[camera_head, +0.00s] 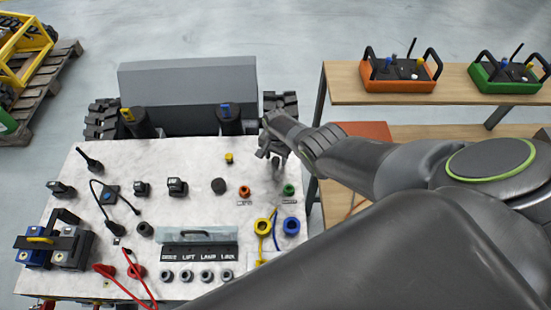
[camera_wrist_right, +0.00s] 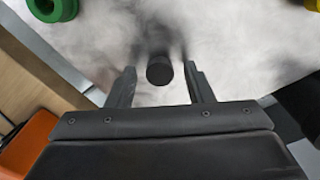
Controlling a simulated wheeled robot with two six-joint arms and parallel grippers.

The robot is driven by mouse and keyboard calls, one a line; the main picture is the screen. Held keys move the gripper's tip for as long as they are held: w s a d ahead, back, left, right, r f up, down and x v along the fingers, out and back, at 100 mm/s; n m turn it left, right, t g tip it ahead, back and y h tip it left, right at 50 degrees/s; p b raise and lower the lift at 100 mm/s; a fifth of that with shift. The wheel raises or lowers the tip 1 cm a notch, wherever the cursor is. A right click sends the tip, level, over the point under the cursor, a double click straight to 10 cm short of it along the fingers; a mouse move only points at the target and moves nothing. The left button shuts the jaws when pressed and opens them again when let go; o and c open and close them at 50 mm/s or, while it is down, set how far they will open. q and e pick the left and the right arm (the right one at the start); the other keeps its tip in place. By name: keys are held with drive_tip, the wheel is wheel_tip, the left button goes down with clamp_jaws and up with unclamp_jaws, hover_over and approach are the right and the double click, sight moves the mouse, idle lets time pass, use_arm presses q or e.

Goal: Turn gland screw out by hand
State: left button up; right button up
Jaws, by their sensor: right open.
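A small dark upright cylinder, which looks like the gland screw (camera_wrist_right: 159,70), stands between the fingers of my right gripper (camera_wrist_right: 155,85) in the right wrist view. There is a gap on both sides of it, so neither finger visibly touches it. In the head view my right gripper (camera_head: 270,150) is over the far right corner of the pale bench top (camera_head: 185,215), pointing down, and it largely hides the screw. The right gripper is open and empty. My left gripper is not in view.
A green ring-shaped part (camera_head: 289,190), an orange one (camera_head: 245,192) and a small yellow part (camera_head: 229,157) are close by. A black post with a blue top (camera_head: 229,120) stands left of the gripper. A wooden shelf (camera_head: 345,90) is to the right.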

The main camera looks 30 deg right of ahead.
drive_tip(key=shift+c, duration=0.2)
drive_tip(key=c, duration=0.8)
drive_tip(key=n, duration=0.3)
drive_tip(key=shift+n, duration=0.3)
drive_tip(key=n, duration=0.4)
drive_tip(key=shift+n, duration=1.1)
